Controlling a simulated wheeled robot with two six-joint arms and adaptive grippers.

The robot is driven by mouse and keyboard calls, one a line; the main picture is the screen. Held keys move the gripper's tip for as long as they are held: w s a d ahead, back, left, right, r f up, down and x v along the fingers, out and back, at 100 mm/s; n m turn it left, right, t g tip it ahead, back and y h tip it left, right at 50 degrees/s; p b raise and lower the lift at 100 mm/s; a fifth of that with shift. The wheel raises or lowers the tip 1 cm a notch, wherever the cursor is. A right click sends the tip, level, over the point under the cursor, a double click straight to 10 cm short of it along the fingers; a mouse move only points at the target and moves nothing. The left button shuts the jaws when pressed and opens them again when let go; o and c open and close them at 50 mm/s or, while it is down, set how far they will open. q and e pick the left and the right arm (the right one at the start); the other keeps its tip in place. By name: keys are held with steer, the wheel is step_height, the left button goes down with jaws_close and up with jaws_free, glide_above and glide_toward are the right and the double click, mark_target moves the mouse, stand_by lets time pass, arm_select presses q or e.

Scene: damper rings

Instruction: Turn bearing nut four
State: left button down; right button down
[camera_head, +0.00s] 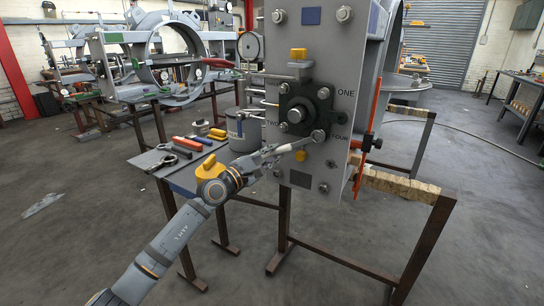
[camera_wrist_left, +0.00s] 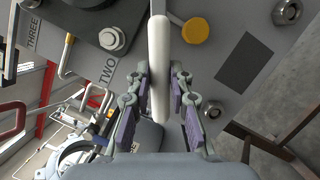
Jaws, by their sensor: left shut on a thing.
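A dark square bearing block (camera_head: 304,108) is mounted on the upright grey plate, with nuts at its corners labelled ONE, TWO, THREE and FOUR. Nut four (camera_head: 318,135) is at the lower right. My left gripper (camera_head: 268,155) is shut on the handle of a light grey wrench (camera_head: 292,146), below and left of the block. The wrench slants up to the right and its head is at nut four; the exact fit is too small to tell. In the left wrist view the handle (camera_wrist_left: 158,60) lies between the purple-padded fingers. Nut two (camera_wrist_left: 112,38) shows there. My right gripper is out of view.
Yellow knobs (camera_head: 300,156) sit below and above the block. A red clamp bar (camera_head: 372,125) runs along the plate's right edge. A low table (camera_head: 160,160) with tools and a grey pot (camera_head: 243,130) stands left. Brown trestle legs (camera_head: 420,245) stand below right.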

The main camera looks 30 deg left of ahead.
arm_select(q)
steer(key=shift+w, duration=0.35)
stand_by(0.6)
steer(key=shift+w+b, duration=0.35)
steer(key=shift+b, duration=0.15)
steer(key=c, duration=1.1)
jaws_free()
steer(key=shift+c, duration=0.2)
steer(key=c, duration=0.4)
